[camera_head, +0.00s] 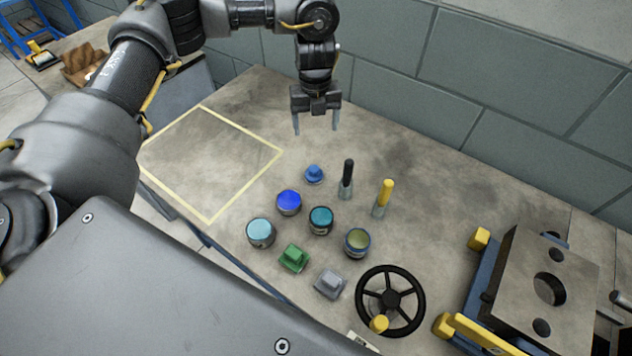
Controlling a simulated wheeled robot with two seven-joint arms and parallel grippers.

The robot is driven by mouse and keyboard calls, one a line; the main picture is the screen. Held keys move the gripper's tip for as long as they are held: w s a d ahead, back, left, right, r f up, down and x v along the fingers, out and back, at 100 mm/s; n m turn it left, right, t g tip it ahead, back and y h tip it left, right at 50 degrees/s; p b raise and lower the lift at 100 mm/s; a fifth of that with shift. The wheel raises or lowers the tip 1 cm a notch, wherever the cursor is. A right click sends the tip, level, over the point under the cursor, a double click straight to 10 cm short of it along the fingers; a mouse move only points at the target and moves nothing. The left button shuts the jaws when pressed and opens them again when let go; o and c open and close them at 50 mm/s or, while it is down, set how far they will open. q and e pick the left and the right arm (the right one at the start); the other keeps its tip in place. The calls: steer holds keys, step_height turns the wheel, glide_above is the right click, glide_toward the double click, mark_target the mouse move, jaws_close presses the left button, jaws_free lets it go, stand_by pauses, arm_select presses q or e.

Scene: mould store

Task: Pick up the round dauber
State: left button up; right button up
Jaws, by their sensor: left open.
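The round dauber (314,174), blue with a knob on a round base, stands upright on the table among other small items. My left gripper (316,122) is open and empty, fingers pointing down. In the picture it sits above the round dauber, towards the wall, and apart from it. A green square-based dauber (293,258) and a grey one (330,283) stand nearer to me. My right gripper is out of view.
Several paint pots, including a dark blue one (289,202) and a teal one (320,219), stand close by. Black-handled (347,178) and yellow-handled (384,196) brushes stand upright right of the dauber. A handwheel (417,301) and steel mould block (578,272) lie right. The yellow-outlined area (212,160) is empty.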

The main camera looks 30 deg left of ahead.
arm_select(q)
steer(key=b, duration=0.7)
glide_above(314, 168)
steer(key=f, duration=0.8)
steer(key=shift+w+a+f, duration=0.1)
steer(key=shift+w, duration=0.1)
steer(key=shift+s+f, duration=0.1)
steer(key=shift+f, duration=0.15)
step_height(314, 168, down, 4)
steer(key=shift+f, duration=0.5)
step_height(314, 168, down, 4)
steer(key=shift+s+f+b, duration=0.1)
steer(key=shift+s+b, duration=0.05)
steer(key=shift+b, duration=0.3)
steer(key=shift+f, duration=0.5)
steer(key=c, duration=1.1)
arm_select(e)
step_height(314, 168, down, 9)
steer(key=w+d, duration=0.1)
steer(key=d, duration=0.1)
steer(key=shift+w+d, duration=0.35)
